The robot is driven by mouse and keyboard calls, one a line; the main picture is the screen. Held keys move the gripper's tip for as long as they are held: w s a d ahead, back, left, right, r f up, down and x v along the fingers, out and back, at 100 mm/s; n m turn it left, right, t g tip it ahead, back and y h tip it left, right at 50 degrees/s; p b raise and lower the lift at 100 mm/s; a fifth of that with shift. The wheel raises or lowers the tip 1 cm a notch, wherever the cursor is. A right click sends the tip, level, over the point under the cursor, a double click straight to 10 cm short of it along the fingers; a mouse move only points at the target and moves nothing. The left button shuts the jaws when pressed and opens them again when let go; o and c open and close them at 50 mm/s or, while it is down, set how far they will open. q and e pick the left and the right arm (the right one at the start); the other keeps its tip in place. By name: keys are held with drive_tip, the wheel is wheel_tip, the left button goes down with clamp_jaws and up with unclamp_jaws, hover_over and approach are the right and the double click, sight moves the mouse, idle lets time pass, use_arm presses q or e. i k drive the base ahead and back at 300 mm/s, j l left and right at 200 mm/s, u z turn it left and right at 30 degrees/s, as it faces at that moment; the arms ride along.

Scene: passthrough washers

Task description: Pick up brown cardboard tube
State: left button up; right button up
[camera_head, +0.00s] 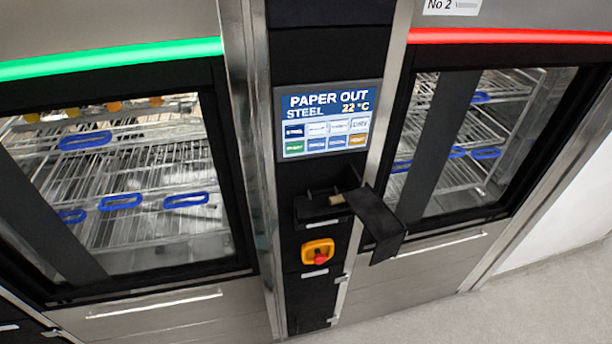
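A small tan piece, which looks like the brown cardboard tube (336,199), sits at the black printer slot (318,207) in the centre column. It is very small in view, and I cannot tell how it is held there. A black flap (376,222) hangs open to the right of the slot and sticks out from the column. Neither of my grippers is in view.
The display (328,118) above the slot reads "PAPER OUT". A yellow and red switch (318,252) is below. Glass-doored washers with racks stand on both sides, the left with a green light bar (110,58), the right with a red one (510,36). Grey floor (540,305) is clear at lower right.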

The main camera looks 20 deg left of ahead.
sight(338, 200)
drive_tip(key=i+l, duration=0.55)
drive_tip(key=u, duration=1.5)
